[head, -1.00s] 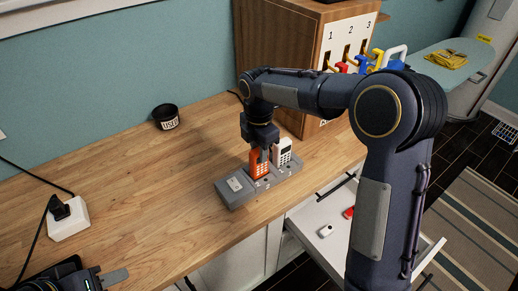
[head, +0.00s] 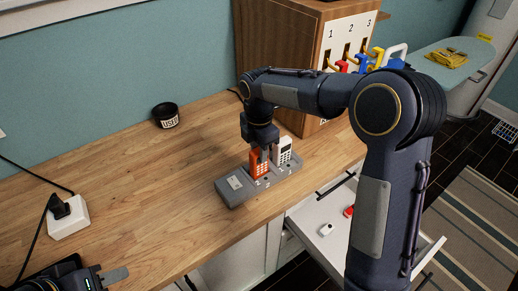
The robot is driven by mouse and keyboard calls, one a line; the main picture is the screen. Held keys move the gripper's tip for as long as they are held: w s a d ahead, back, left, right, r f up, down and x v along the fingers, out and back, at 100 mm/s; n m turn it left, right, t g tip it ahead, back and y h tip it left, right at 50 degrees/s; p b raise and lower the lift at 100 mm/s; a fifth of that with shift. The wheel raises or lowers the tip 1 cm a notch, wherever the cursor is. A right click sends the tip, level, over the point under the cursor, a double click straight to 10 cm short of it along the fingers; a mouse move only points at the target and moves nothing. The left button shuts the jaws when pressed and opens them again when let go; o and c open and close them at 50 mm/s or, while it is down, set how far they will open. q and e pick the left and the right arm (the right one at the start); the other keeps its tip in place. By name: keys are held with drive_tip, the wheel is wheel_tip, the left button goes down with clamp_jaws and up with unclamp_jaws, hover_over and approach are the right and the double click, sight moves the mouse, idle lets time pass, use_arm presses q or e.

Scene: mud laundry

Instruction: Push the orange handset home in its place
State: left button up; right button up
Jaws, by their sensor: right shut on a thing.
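The orange handset (head: 258,168) stands upright in the middle bay of the grey charging dock (head: 234,190) on the wooden counter. I cannot tell whether it is fully seated. My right gripper (head: 264,154) comes down from above and is shut on the top of the orange handset, hiding part of it. A white handset (head: 282,152) stands beside it in the dock's right bay. The dock's left part holds no handset. My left gripper (head: 112,276) shows only partly at the bottom left edge, away from the dock; its jaws cannot be made out.
A black cup (head: 166,117) stands behind the dock to the left. A white power strip (head: 69,219) with a plug lies at the left. A wooden cabinet (head: 284,62) with numbered hooks stands behind. An open drawer (head: 328,260) juts out below the counter's front edge.

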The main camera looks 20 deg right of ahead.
drive_tip(key=shift+f, duration=0.5)
idle(1.1)
idle(0.3)
drive_tip(key=o, duration=0.9)
drive_tip(key=shift+c, duration=0.3)
drive_tip(key=c, duration=0.3)
drive_tip(key=shift+c, duration=0.2)
drive_tip(key=shift+r, duration=0.1)
wheel_tip(320, 180, up, 8)
drive_tip(key=p, duration=0.6)
drive_tip(key=shift+p, duration=0.4)
